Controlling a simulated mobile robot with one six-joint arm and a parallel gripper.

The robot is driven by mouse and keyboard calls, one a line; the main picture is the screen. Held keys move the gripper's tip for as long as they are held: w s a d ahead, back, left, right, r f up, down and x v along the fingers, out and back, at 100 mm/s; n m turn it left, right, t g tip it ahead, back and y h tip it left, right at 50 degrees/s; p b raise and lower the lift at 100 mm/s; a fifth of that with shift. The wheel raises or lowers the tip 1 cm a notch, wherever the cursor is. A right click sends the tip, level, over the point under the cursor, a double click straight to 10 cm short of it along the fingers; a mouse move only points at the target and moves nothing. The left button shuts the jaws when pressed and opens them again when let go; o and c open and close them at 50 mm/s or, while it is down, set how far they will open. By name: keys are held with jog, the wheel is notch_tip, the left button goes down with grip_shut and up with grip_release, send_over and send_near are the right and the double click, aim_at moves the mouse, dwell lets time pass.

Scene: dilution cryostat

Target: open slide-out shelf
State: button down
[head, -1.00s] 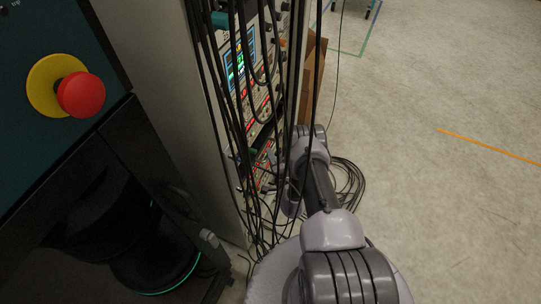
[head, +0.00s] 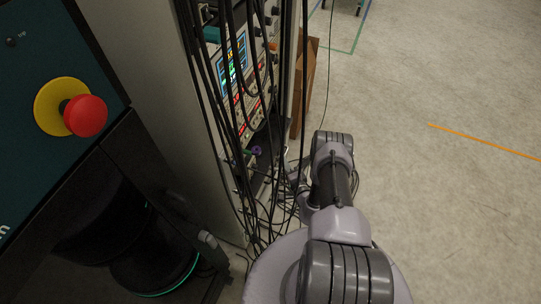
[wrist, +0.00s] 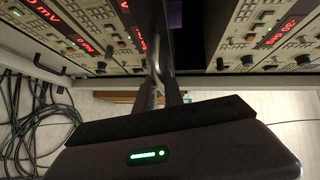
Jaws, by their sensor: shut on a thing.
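The slide-out shelf (head: 262,166) shows in the head view as a dark flat surface low in the instrument rack, partly hidden by hanging cables. A small purple item lies on it. In the wrist view the shelf's dark surface (wrist: 196,40) stands out between instrument panels, with purple at the top edge. My gripper (wrist: 160,66) is shut at the shelf's front, around what looks like its handle; the exact contact is dark and hard to make out. In the head view the gripper is mostly hidden behind cables and my arm.
Black cables hang in front of the rack (head: 170,110), and coiled cables (wrist: 35,125) lie on the floor. A red emergency button (head: 85,116) is on the dark cabinet at left. A brown board (head: 304,90) stands behind the rack.

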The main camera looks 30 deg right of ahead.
jog(key=s+d+p, duration=0.1)
jog(key=s+d, duration=1)
jog(key=s, duration=0.3)
jog(key=shift+s, duration=0.1)
jog(key=c, duration=1.5)
grip_release()
jog(key=shift+o, duration=0.2)
jog(key=shift+s, duration=0.1)
jog(key=s+a+r+p, duration=0.2)
jog(key=s+p, duration=0.2)
jog(key=s, duration=1.3)
jog(key=shift+a+r+p, duration=0.15)
jog(key=shift+r+p, duration=0.15)
jog(key=shift+w, duration=0.1)
